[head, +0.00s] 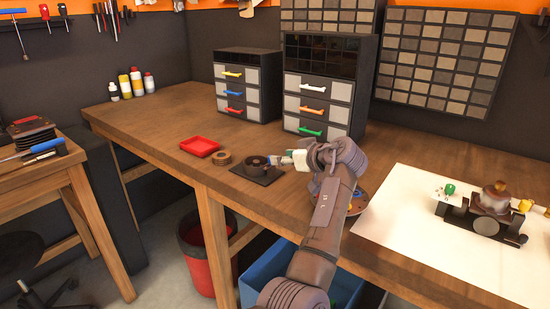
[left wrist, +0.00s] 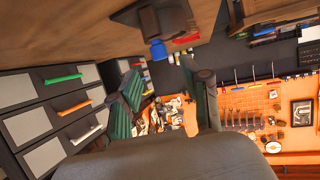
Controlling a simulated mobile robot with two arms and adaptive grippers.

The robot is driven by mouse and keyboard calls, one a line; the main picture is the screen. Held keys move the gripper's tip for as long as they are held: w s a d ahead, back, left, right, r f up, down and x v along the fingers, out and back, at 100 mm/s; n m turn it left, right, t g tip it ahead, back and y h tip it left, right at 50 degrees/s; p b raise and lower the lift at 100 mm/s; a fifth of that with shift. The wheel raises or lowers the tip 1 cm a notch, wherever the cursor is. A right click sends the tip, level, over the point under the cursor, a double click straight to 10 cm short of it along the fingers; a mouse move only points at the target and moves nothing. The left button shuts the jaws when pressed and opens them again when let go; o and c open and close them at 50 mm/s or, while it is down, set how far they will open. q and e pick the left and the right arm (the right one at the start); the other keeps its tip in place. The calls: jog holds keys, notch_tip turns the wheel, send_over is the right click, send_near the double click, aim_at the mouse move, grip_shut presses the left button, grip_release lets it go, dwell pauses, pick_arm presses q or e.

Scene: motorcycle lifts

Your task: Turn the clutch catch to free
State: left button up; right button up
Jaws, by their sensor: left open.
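A small black fixture (head: 259,170) with a round dark drum sits on the bench, left of my left gripper (head: 284,159). A small blue part (head: 273,160) shows on its side facing the gripper; I take this to be the clutch catch, but its setting cannot be told. In the left wrist view the blue part (left wrist: 157,50) shows beyond the gap between the fingers of my left gripper (left wrist: 163,96). The fingers are apart, with nothing between them, and appear clear of the blue part. My right gripper is not in view.
A brown ring (head: 222,158) and a red tray (head: 200,146) lie left of the fixture. Two drawer cabinets (head: 319,85) stand behind. A mechanism with green and yellow knobs (head: 487,213) sits on a white sheet (head: 400,215) at the right.

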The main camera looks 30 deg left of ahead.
pick_arm(q)
jog(key=v, duration=0.5)
jog(key=shift+s+d+r, duration=0.1)
jog(key=shift+d, duration=0.15)
